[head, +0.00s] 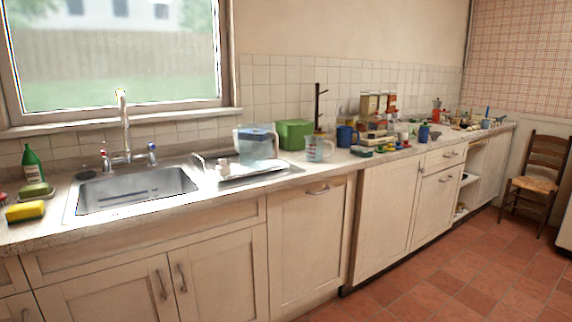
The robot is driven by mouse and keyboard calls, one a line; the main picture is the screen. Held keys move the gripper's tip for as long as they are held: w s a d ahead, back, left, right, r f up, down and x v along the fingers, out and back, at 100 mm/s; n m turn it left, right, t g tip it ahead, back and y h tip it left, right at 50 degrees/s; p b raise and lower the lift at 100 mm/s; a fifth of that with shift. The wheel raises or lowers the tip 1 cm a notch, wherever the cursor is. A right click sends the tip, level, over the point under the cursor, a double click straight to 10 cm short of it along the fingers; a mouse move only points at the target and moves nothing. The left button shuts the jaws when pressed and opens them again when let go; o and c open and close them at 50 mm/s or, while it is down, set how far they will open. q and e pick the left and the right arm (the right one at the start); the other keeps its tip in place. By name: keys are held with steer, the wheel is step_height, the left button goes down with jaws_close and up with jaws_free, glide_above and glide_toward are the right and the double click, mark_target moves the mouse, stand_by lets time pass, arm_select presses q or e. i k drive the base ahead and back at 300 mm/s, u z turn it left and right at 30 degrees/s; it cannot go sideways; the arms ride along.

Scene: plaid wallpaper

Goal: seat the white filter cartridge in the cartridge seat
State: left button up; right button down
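A clear water pitcher (258,149) with a blue part inside its top stands on the counter right of the sink. A small white object (222,167) lies at the left end of a pale tray (262,171) in front of the pitcher. It may be the white filter cartridge, but it is too small to tell. I cannot make out the cartridge seat; the blue part in the pitcher may hold it. Neither of my grippers shows in the head view.
A steel sink (137,190) with a tall faucet (124,125) is left of the pitcher. A measuring jug (318,149) and a green bin (294,134) stand to its right. A yellow sponge (25,211) and a green bottle (33,165) are far left. Clutter fills the far counter; the tiled floor (450,275) is clear.

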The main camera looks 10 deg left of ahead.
mark_target(255, 139)
steer(key=z, duration=0.55)
steer(key=i, duration=1.3)
steer(key=u, duration=0.55)
steer(key=i, duration=1.05)
steer(key=u, duration=0.95)
